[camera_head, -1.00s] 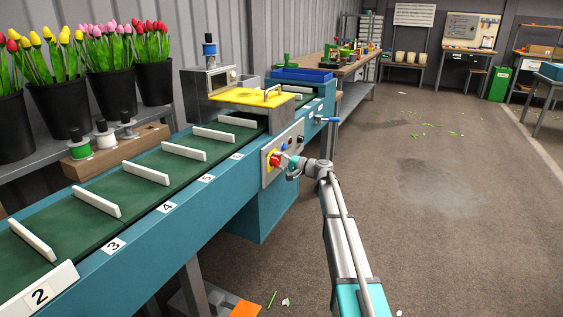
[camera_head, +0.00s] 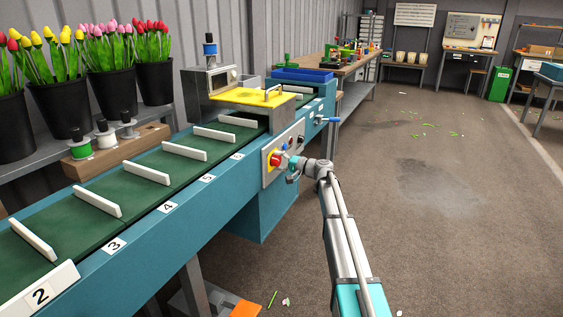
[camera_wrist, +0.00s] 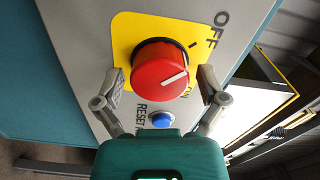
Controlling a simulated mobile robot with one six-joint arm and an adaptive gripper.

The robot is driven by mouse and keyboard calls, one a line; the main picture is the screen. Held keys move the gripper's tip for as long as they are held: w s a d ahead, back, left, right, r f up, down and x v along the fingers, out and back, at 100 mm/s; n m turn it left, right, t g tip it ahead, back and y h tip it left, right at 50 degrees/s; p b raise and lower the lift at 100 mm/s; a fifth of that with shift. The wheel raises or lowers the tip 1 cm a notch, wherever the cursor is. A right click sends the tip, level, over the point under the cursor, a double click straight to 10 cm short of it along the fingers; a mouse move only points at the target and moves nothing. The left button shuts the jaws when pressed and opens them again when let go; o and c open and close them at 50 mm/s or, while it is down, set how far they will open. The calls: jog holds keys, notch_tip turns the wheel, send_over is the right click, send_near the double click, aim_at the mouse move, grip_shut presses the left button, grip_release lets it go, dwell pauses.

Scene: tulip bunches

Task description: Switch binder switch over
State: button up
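The binder switch is a round red knob (camera_wrist: 160,70) with a white pointer line, on a yellow plate (camera_wrist: 125,35) marked OFF and ON. In the wrist view the pointer points right, between the two marks and closer to ON, which is partly hidden by a finger. The red knob also shows on the panel in the head view (camera_head: 277,160). My gripper (camera_wrist: 161,76) is open, with one finger on each side of the knob and visible gaps to it. In the head view my gripper (camera_head: 290,168) is right in front of the panel.
A blue RESET button (camera_wrist: 161,120) sits close to the knob. The grey panel (camera_head: 292,148) is on the side of the teal conveyor machine (camera_head: 190,205), below its yellow cover (camera_head: 240,98).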

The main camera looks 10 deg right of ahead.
jog(key=shift+d, duration=0.1)
jog(key=shift+d, duration=0.1)
dwell(0.3)
jog(key=v, duration=1.1)
jog(key=shift+s+d, duration=0.25)
jog(key=s+a+f+n+g+h+p, duration=0.1)
jog(key=s+a+f+n+g+h, duration=0.15)
jog(key=s+a+f, duration=0.5)
jog(key=s+a+f+n+g+h, duration=0.1)
jog(key=s+a+f+g+h, duration=0.25)
jog(key=s, duration=0.65)
jog(key=s+d+f+n+g+h+p, duration=0.15)
jog(key=s+h, duration=0.25)
jog(key=s, duration=0.7)
jog(key=s+d+f+g+h, duration=0.1)
jog(key=s+f+g+h, duration=0.3)
jog(key=s, duration=0.6)
notch_tip(320, 180, up, 38)
jog(key=p, duration=3.7)
jog(key=shift+r+t+h+p, duration=0.15)
jog(key=shift+t+h+p, duration=0.15)
jog(key=shift+t+p, duration=0.15)
